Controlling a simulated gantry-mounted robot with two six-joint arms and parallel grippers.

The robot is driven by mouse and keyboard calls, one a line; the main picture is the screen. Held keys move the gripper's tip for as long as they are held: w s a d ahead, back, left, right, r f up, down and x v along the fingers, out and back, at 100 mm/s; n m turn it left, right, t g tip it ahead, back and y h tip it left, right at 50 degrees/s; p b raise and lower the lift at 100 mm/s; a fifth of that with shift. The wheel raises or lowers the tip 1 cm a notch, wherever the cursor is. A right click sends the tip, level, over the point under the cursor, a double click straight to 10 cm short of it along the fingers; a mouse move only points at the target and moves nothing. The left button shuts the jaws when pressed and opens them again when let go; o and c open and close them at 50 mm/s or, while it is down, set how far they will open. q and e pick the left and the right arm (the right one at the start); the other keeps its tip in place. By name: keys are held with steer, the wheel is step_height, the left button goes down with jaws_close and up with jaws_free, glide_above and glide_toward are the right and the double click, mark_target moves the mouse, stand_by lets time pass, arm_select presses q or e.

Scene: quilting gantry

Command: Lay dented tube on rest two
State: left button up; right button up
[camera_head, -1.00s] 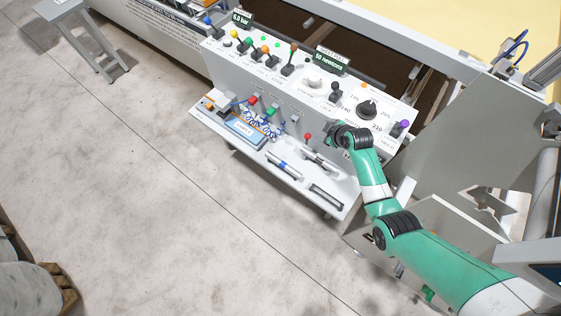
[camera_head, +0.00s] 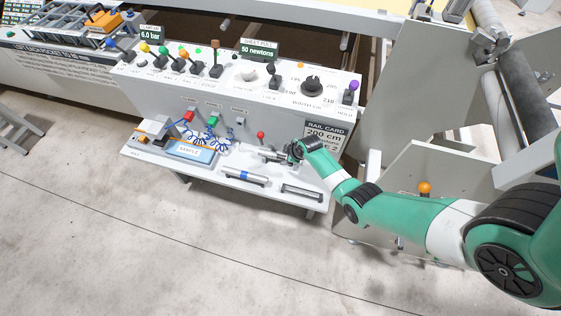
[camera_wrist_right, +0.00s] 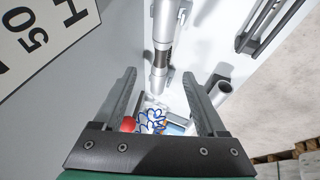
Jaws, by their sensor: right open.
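My right gripper (camera_head: 291,155) is at the right end of the shelf below the control panel. In the right wrist view its open jaws (camera_wrist_right: 162,97) are empty. A grey metal tube with a dark band (camera_wrist_right: 161,45) lies ahead of them, lined up with the gap. In the head view this tube (camera_head: 271,155) is partly hidden by the gripper. A second tube, with a blue band (camera_head: 243,177), lies on the front of the shelf. An empty dark-framed rest (camera_head: 301,192) is to its right. I cannot make out a dent or rest numbers. My left gripper is not in view.
The shelf (camera_head: 222,181) also holds a sample tray (camera_head: 190,151) and coiled blue cords (camera_head: 213,139). A red knob (camera_head: 261,135) is close to the gripper. The control panel (camera_head: 150,88) with levers rises behind. The floor in front is clear.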

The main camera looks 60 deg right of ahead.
mark_target(281, 156)
steer(key=shift+b+x, duration=0.3)
steer(key=shift+x, duration=0.7)
steer(key=b+x, duration=0.5)
steer(key=shift+f, duration=0.25)
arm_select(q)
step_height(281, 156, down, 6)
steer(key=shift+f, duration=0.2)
arm_select(e)
steer(key=shift+r, duration=0.15)
jaws_close()
